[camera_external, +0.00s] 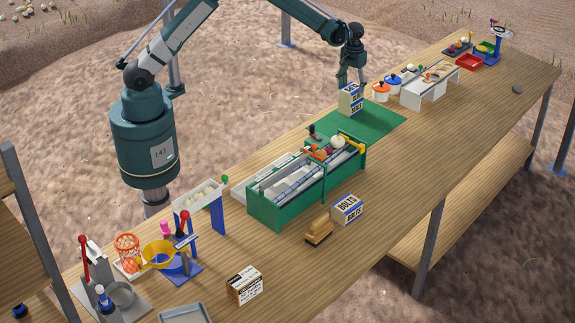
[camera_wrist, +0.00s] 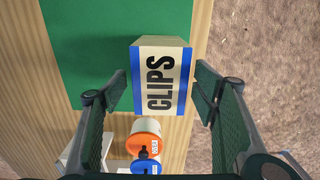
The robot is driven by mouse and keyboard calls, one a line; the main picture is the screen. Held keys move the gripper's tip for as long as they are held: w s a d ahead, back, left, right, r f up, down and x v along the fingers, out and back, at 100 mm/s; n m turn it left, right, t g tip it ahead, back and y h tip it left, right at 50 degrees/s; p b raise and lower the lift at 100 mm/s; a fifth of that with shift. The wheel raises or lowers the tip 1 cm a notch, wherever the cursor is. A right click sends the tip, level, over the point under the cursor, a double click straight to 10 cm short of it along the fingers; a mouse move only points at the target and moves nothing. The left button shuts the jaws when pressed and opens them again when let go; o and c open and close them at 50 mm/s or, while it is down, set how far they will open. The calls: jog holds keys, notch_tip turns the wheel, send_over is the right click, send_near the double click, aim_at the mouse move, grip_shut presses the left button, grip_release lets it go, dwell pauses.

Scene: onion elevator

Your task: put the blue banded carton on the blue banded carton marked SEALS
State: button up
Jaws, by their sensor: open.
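A cream carton with blue bands (camera_external: 350,100) stands on the green mat at the far part of the bench. In the wrist view its face reads CLIPS (camera_wrist: 162,80). My gripper (camera_external: 351,82) is at its top, pointing down. In the wrist view my gripper (camera_wrist: 162,92) is open, with one finger on each side of the carton and gaps showing; how far the fingers reach down is unclear. Another blue banded carton (camera_external: 347,209), marked BOLTS, stands at the bench's front edge side. I cannot read SEALS on any carton.
A green mat (camera_external: 375,122) has bare room right of the carton. Orange (camera_external: 380,91) and blue (camera_external: 392,81) lidded pots stand close beyond. A green rack (camera_external: 277,208) lies nearer, with a brown block (camera_external: 319,231) beside it. A dark banded carton (camera_external: 244,286) stands at the near end.

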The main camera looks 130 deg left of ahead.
aim_at(352, 88)
notch_tip(352, 88, up, 12)
jog(key=shift+f, duration=0.25)
dwell(0.3)
dwell(0.5)
dwell(0.4)
